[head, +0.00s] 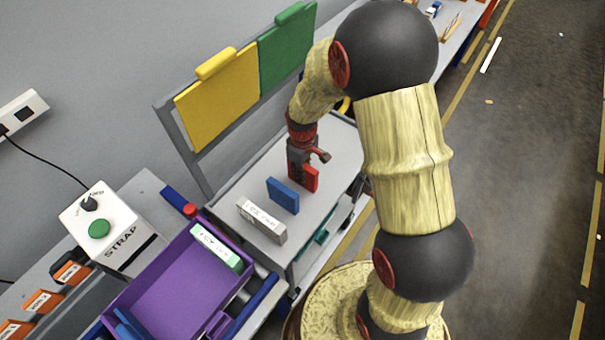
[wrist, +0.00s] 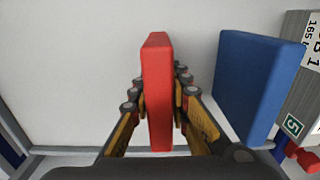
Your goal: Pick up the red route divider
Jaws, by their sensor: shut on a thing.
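The red route divider (wrist: 158,95) is a thin upright slab between the two fingers of my gripper (wrist: 160,98) in the wrist view. My gripper is shut on it, with the fingers touching both of its faces. In the head view the red divider (head: 311,180) is at or just above the grey cart top, partly hidden by my gripper (head: 303,168). I cannot tell whether its lower edge touches the surface.
A blue divider (head: 283,195) stands close to the red one, and a grey labelled box (head: 262,220) stands beyond it. A purple tray (head: 180,285) and a STRAP box (head: 110,230) are at lower left. Yellow (head: 218,98) and green (head: 287,48) panels rise behind the cart.

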